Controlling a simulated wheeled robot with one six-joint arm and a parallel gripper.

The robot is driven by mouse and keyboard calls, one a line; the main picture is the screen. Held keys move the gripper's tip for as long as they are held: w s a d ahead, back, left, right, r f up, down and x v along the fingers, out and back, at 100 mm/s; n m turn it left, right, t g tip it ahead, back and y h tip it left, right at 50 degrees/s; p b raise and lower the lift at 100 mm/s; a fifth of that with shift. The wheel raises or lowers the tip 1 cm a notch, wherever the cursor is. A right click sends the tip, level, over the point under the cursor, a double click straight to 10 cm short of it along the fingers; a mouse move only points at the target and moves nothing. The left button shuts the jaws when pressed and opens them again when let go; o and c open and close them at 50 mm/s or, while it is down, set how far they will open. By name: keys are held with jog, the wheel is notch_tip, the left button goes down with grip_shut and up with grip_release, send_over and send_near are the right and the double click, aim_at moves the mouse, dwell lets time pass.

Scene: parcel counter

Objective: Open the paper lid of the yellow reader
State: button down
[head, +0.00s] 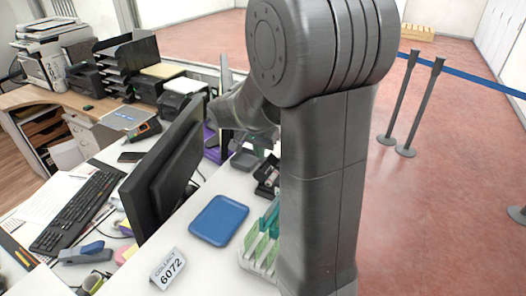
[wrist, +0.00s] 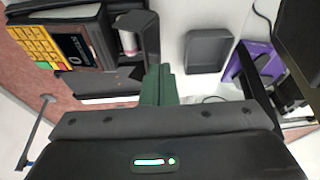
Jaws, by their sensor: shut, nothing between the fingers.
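The reader with yellow keys (wrist: 35,42) is at the upper left of the wrist view, a dark body with a small screen (wrist: 72,45). At its right end a pale paper roll (wrist: 128,42) shows in an uncovered bay. A dark curved flap (wrist: 148,38), which looks like the paper lid, stands beside the roll. My gripper (wrist: 158,72) has green fingers that are together and empty, just below the flap; I cannot tell whether they touch it. In the head view my arm hides the fingers, and a dark device (head: 267,174), perhaps the reader, is partly covered.
An empty dark grey tray (wrist: 208,52) lies right of the reader, with a purple holder (wrist: 262,58) farther right. In the head view a blue tray (head: 218,221), a number sign (head: 168,268) and a green-and-white rack (head: 262,247) stand on the counter near a monitor (head: 165,172).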

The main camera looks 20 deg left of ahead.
jog(key=shift+a+f+b, duration=0.15)
jog(key=shift+a+b, duration=0.2)
jog(key=shift+a, duration=0.25)
jog(key=shift+w+a+f+b, duration=0.1)
jog(key=shift+a+f+b, duration=0.15)
jog(key=shift+a+b, duration=0.25)
jog(key=shift+w+a+f+b, duration=0.1)
jog(key=shift+a+f+b, duration=0.1)
jog(key=shift+a+b, duration=0.3)
jog(key=shift+a, duration=0.15)
dwell(0.6)
